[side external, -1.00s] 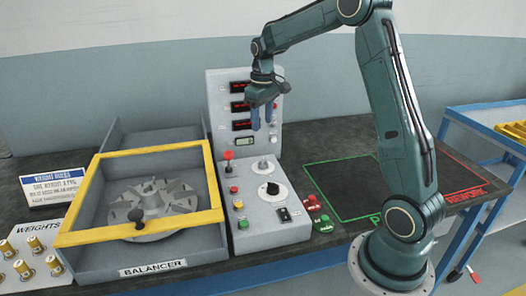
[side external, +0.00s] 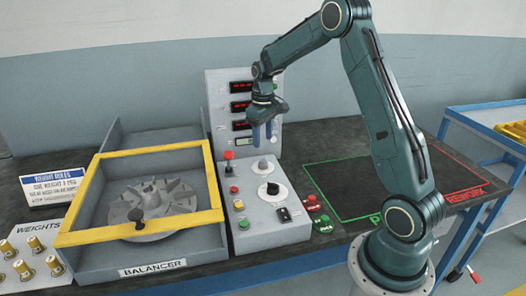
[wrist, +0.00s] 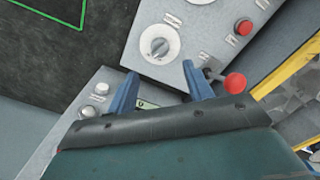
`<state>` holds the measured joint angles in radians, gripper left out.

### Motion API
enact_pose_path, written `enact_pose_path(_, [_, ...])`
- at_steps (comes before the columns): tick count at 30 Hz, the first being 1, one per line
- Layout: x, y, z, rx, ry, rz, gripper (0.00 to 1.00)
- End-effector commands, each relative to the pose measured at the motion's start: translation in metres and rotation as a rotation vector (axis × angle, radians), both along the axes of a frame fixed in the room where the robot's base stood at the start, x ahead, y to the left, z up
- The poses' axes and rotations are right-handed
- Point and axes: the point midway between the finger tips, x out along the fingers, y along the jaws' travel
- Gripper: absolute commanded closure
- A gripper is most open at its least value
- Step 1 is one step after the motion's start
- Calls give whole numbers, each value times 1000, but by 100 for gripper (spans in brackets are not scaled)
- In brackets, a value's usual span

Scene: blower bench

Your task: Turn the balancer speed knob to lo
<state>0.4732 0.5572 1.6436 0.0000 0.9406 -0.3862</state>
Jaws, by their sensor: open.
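The balancer control panel (side external: 262,226) carries two round knobs. A grey knob (side external: 263,165) on a pale dial sits on its upper part; it also shows in the wrist view (wrist: 158,46), just beyond my fingertips. A black knob (side external: 272,188) on a larger white dial sits lower. The dial lettering is too small to read, so I cannot tell which knob is the speed knob or its setting. My gripper (side external: 263,145) is open and empty, pointing down above the grey knob, apart from it. Both blue fingers also show in the wrist view (wrist: 160,70).
A red-topped lever (side external: 228,156) stands left of the grey knob, close to one finger in the wrist view (wrist: 235,83). Red displays (side external: 241,106) rise behind. The yellow-framed balancer cover (side external: 215,190) is at left. The green-outlined mat area (side external: 335,165) at right is clear.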

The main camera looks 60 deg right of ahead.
Motion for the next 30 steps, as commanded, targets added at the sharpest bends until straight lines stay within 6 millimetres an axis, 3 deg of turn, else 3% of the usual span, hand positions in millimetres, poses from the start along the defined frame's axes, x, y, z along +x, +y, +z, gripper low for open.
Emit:
enact_pose_path(9, [-1,0,-51,2,5,0,49])
enact_pose_path(15, [-1,0,-75,1,3,0,49])
enact_pose_path(21, [-1,0,-87,1,2,0,49])
enact_pose_path(30, [0,0,-89,0,0,0,49])
